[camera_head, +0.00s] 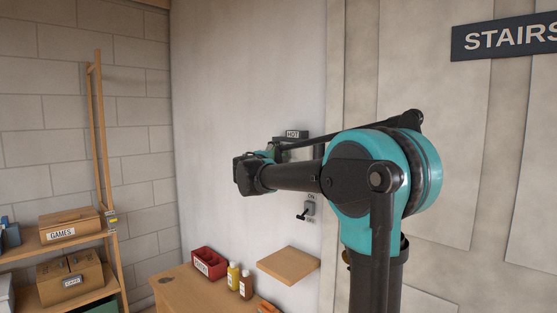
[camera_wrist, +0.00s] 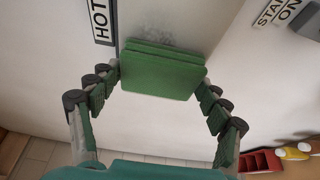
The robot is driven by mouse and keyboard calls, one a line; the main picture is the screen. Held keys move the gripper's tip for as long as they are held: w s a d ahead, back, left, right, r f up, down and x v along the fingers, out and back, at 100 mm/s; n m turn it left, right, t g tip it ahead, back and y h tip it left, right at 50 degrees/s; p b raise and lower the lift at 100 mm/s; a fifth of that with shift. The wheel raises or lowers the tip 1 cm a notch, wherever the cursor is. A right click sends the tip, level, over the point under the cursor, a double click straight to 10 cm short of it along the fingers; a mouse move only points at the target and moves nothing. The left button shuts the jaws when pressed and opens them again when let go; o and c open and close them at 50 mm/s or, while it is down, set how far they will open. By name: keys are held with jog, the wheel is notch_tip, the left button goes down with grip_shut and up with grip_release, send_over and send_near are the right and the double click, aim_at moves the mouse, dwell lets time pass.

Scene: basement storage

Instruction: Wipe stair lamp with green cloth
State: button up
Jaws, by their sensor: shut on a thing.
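My gripper (camera_wrist: 160,82) is shut on the folded green cloth (camera_wrist: 163,68), with its fingers at the cloth's two sides in the wrist view. Just beyond the cloth is a pale grey surface with a cloudy smudge, which seems to be the stair lamp (camera_wrist: 182,22). I cannot tell whether the cloth touches it. In the head view my arm reaches left to the wall, below the HOT sign (camera_head: 292,134). A grey part of the lamp (camera_head: 297,154) shows behind my arm; the rest is hidden. The cloth cannot be made out clearly there.
A wall switch (camera_head: 309,208) with an ON label is below my arm. A small wooden shelf (camera_head: 289,265) juts out lower down. A wooden bench (camera_head: 170,285) holds a red bin (camera_head: 209,263) and bottles (camera_head: 233,277). A shelf rack with boxes (camera_head: 70,225) stands left.

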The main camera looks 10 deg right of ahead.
jog(key=shift+s+a, duration=0.9)
jog(key=shift+a, duration=0.3)
jog(key=shift+s+a, duration=0.9)
jog(key=shift+a, duration=0.3)
jog(key=shift+s+a, duration=0.45)
jog(key=shift+a, duration=0.15)
jog(key=shift+s+a, duration=0.4)
jog(key=shift+a, duration=0.2)
jog(key=w+d, duration=0.4)
jog(key=d, duration=0.1)
jog(key=shift+d, duration=0.3)
jog(key=shift+w+d, duration=0.65)
jog(key=shift+d, duration=0.2)
jog(key=shift+s, duration=0.1)
